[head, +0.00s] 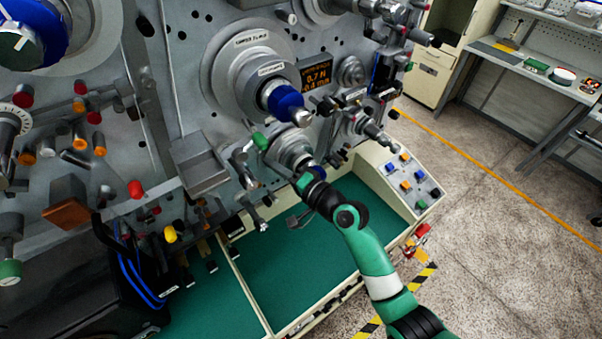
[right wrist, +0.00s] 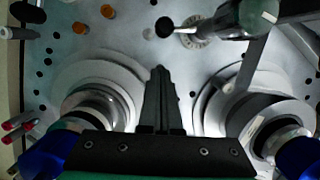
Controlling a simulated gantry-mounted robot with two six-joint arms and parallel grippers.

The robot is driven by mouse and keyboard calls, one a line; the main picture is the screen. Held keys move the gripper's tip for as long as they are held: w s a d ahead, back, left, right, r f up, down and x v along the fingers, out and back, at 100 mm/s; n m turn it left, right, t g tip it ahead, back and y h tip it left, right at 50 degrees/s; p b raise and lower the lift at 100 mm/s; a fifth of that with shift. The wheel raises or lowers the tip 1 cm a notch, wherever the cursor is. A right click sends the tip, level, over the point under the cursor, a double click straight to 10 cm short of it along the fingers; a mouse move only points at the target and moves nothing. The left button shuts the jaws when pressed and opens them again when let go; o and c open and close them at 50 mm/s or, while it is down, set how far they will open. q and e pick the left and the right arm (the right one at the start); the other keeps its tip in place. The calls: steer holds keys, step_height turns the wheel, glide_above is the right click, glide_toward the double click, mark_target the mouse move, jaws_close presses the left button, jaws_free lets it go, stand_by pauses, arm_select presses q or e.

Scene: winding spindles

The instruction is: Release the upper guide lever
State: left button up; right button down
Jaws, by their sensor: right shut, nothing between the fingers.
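I cannot tell for certain which part is the upper guide lever. A lever with a green knob (head: 260,141) shows on the machine panel in the head view, below and left of the blue spindle nose (head: 284,103). In the right wrist view, a grey lever arm (right wrist: 253,78) runs up to a rounded body at the upper right. My right gripper (right wrist: 158,78) is shut and empty, its fingers pointing at the panel between two round spindles. In the head view my right gripper (head: 305,182) is near the lower spindle, its fingertips hard to make out. My left gripper is not in view.
The grey panel (head: 185,100) carries many knobs, pegs and spindles close together. A small display (head: 317,78) sits right of the large spindle. A green-floored tray (head: 285,265) lies below, and a button box (head: 408,184) stands at right. A workbench (head: 520,55) stands beyond open floor.

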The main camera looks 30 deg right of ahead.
steer(key=v, duration=1)
steer(key=shift+d+p, duration=0.2)
steer(key=shift+p, duration=0.15)
steer(key=shift+r, duration=0.2)
